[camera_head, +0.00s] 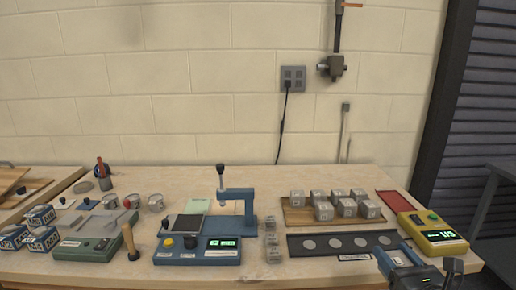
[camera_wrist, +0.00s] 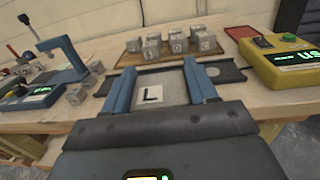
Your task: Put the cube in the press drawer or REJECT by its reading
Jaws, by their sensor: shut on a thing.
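My gripper (camera_wrist: 161,72) is shut on a grey cube (camera_wrist: 174,92), which sits between its two blue fingers; a white label with a black "L" mark faces the wrist camera. In the head view my gripper (camera_head: 404,262) is at the lower right, in front of the dark strip; the held cube is hard to make out there. The blue press (camera_head: 236,200) with a lever and a lit green display stands left of centre. The yellow meter (camera_head: 432,233) has a lit green display, only partly legible. A red tray (camera_head: 404,202) lies behind it; no REJECT lettering is readable.
A wooden board (camera_head: 296,217) holds several grey cubes. A dark strip (camera_head: 300,245) with round discs lies in front of it. Blue-white boxes, tins, a mallet and a green-grey device (camera_head: 85,249) fill the left side.

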